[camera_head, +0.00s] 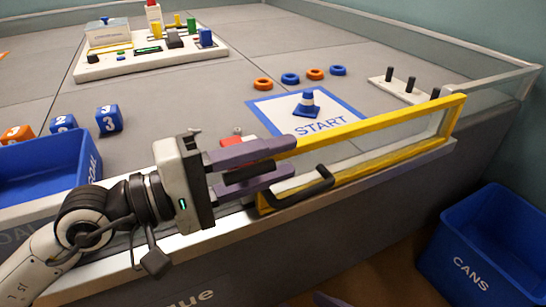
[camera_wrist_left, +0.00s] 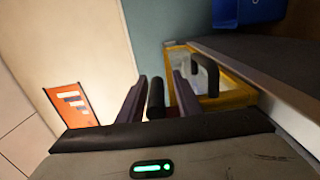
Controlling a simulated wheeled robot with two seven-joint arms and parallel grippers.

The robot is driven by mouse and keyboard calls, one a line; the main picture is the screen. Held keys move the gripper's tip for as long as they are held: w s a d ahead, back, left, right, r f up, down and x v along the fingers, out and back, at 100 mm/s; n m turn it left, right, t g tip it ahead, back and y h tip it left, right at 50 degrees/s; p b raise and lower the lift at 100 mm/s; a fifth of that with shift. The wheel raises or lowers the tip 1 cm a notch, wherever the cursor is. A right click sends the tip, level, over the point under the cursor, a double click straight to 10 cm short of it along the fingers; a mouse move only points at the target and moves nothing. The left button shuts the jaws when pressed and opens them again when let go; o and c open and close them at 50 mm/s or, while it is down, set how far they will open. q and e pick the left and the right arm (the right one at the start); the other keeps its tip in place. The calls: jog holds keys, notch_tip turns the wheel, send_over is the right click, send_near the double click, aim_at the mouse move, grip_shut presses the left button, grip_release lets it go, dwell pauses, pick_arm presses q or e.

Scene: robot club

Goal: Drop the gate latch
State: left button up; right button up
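The yellow-framed clear gate (camera_head: 375,131) stands along the table's front edge, with a black pull handle (camera_head: 305,188) near its left end. The handle also shows in the left wrist view (camera_wrist_left: 207,72). My left gripper (camera_head: 287,160) is at the gate's left end, its purple fingers apart. A black bar (camera_wrist_left: 155,98), perhaps the latch's grip, shows between the fingers, nearer the left one in the wrist view, with a gap on the other side. A red part (camera_head: 231,140) behind the fingers is mostly hidden. A purple tip (camera_head: 330,299) at the bottom edge may be my right gripper.
A blue bin (camera_head: 50,170) and number cubes (camera_head: 109,119) are at left. A peg board (camera_head: 399,91) is at right. The CANS bin (camera_head: 485,250) is on the floor.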

pick_arm(q)
jog(key=shift+a, duration=0.15)
jog(key=v, duration=1)
jog(key=shift+s, duration=0.1)
dwell(0.5)
